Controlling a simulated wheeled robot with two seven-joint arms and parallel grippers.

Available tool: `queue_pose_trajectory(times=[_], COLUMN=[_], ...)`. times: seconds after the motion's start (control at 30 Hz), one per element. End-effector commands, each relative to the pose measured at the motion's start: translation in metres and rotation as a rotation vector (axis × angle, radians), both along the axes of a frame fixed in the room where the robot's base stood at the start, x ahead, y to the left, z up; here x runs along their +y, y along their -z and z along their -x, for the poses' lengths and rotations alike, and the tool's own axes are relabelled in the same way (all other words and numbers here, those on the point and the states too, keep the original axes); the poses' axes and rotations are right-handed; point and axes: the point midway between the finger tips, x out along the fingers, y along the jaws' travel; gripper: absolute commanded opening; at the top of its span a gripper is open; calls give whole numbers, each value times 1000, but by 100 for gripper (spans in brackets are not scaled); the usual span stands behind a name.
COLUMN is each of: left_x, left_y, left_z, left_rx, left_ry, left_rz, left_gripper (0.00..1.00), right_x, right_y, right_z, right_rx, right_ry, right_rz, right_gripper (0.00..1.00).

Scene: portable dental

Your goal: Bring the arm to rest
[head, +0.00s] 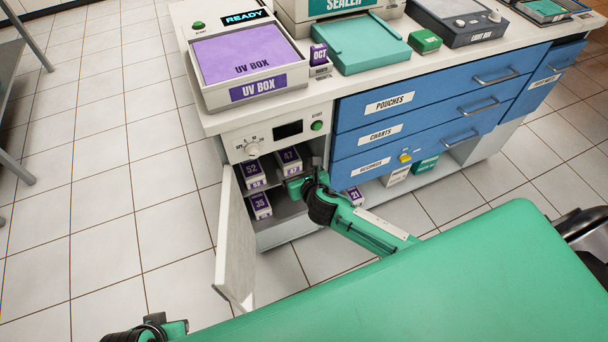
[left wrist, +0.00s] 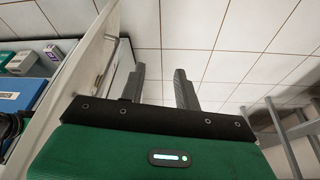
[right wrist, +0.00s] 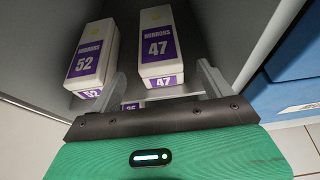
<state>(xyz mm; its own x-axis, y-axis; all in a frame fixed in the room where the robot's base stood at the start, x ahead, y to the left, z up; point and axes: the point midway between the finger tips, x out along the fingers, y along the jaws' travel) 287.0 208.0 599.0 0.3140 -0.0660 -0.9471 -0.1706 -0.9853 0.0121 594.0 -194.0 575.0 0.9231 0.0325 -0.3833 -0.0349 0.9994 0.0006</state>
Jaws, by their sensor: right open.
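My right gripper (head: 302,178) reaches into the open lower cabinet below the UV box. In the right wrist view its fingers (right wrist: 162,84) are spread, with nothing held between them. A white box marked MIRRORS 47 (right wrist: 157,45) stands just beyond the fingers; whether they touch it is unclear. A box marked MIRRORS 52 (right wrist: 94,55) stands to its left, and another box shows partly below. My left gripper (left wrist: 160,85) is open and empty above the tiled floor, beside the white cabinet door (left wrist: 92,55). In the head view only part of the left arm shows, at the bottom left.
The cabinet door (head: 237,245) stands open left of my right arm. Blue drawers (head: 430,105) are shut to the right. The UV box (head: 245,55) stands on the counter.

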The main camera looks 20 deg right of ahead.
Motion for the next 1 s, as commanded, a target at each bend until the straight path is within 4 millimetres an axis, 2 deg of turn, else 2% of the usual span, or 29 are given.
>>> queue_pose_trajectory(times=[0.1, 0.3, 0.73, 0.87, 1.0], left_x=[-1, -1, -2, -2, -2], left_y=[9, 20, 23, 23, 23], left_z=[-2, -3, -4, -4, -4], left_rx=[13, 24, 24, 24, 24], left_ry=[0, 1, 2, 2, 2], left_rz=[-1, -3, -3, -3, -3], left_gripper=[33, 33, 33, 33, 33], right_x=[-1, -2, -2, -3, -6], right_y=[-11, -21, -23, -20, -14], right_z=[25, 49, 57, 70, 96], right_rx=[1, 0, 7, 55, 145], right_ry=[-2, 0, 18, 127, 371], right_rz=[1, 1, -28, -200, -547], right_gripper=[82, 82, 82, 82, 82])
